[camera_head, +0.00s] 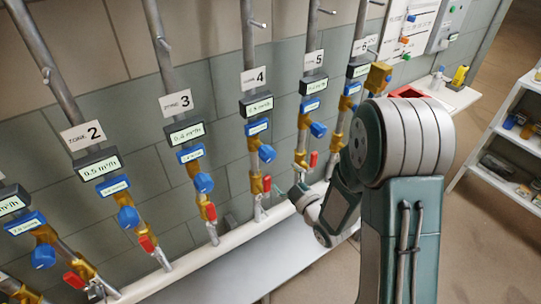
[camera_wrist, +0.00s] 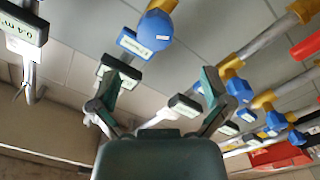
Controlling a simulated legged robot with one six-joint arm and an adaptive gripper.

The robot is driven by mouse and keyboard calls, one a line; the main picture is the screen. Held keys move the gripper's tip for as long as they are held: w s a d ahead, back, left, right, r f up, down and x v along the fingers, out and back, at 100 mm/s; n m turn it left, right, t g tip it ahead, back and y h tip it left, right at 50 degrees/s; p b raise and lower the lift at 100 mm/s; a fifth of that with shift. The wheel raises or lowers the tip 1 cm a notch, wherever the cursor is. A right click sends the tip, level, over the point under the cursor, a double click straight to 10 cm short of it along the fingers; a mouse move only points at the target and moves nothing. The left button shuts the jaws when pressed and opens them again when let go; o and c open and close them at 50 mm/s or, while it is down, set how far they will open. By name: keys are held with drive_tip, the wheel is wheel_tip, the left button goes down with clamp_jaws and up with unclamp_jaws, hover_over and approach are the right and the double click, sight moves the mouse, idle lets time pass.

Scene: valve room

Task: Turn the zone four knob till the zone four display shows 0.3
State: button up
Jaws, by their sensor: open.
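The zone four sign (camera_head: 254,77) hangs on a pipe in the middle of the head view. Below it is the zone four display (camera_head: 256,104), whose digits are too small to read surely. The blue zone four knob (camera_head: 267,153) sticks out below a blue labelled block (camera_head: 257,127). My gripper (camera_wrist: 160,88) is open, with two dark fingers spread apart and nothing between them. In the head view its end is low, right of and below the zone four knob, apart from it. The wrist view shows a large blue knob (camera_wrist: 155,29) beyond the fingers; its zone cannot be told.
Similar pipes with blue knobs stand either side, including zone three (camera_head: 203,183) and zone five (camera_head: 318,129). Red handles, such as one under zone four (camera_head: 267,184), project below the knobs. A pale ledge (camera_head: 225,249) runs along the wall. A shelf (camera_head: 515,140) stands at the right.

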sight(272, 158)
drive_tip(key=x, duration=0.8)
drive_tip(key=shift+w+d, duration=0.3)
drive_tip(key=shift+w+a, duration=0.35)
drive_tip(key=shift+a, duration=0.2)
drive_tip(key=shift+d, duration=0.2)
drive_tip(key=c, duration=1.1)
